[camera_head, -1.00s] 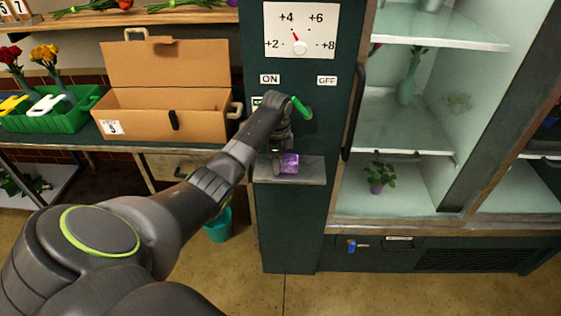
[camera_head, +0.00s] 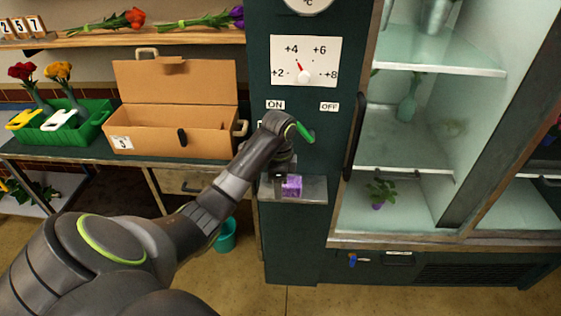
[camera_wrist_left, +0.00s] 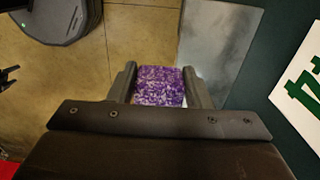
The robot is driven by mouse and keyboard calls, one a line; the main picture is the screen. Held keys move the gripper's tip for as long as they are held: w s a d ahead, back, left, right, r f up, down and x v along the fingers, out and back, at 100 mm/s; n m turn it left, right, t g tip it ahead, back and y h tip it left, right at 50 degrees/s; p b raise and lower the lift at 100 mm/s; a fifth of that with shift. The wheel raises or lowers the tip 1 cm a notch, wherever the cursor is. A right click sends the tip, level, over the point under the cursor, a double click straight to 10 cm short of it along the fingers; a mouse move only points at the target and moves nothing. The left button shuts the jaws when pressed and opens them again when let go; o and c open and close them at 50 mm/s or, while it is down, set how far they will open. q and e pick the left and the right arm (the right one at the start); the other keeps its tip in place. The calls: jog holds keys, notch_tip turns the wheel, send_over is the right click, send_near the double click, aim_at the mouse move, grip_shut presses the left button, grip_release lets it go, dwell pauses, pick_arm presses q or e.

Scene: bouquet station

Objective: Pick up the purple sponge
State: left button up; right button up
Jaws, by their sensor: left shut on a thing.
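The purple sponge (camera_head: 291,186) is a small speckled block at the small grey shelf (camera_head: 312,190) on the front of the dark green cabinet pillar. My left gripper (camera_head: 281,180) reaches in from the left and is shut on the sponge. In the left wrist view the sponge (camera_wrist_left: 159,86) sits between the two fingers of my left gripper (camera_wrist_left: 160,88), with the grey shelf (camera_wrist_left: 217,45) beside it. I cannot tell whether the sponge still touches the shelf. My right gripper is not in view.
Above the shelf are a green lever (camera_head: 304,132), ON and OFF labels and a dial (camera_head: 304,70). A glass-fronted cooler with a door handle (camera_head: 353,123) stands to the right. An open cardboard box (camera_head: 165,130) and a green crate (camera_head: 88,130) stand on the left counter.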

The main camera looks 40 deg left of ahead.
pick_arm(q)
jog(key=s+d+p, duration=0.5)
jog(key=s+d, duration=0.1)
jog(key=s, duration=0.3)
notch_tip(320, 180, down, 12)
jog(key=s+b, duration=0.1)
jog(key=b, duration=0.9)
jog(key=shift+s+d+r+b, duration=0.15)
jog(key=shift+d+r+b, duration=0.1)
jog(key=shift+b, duration=0.15)
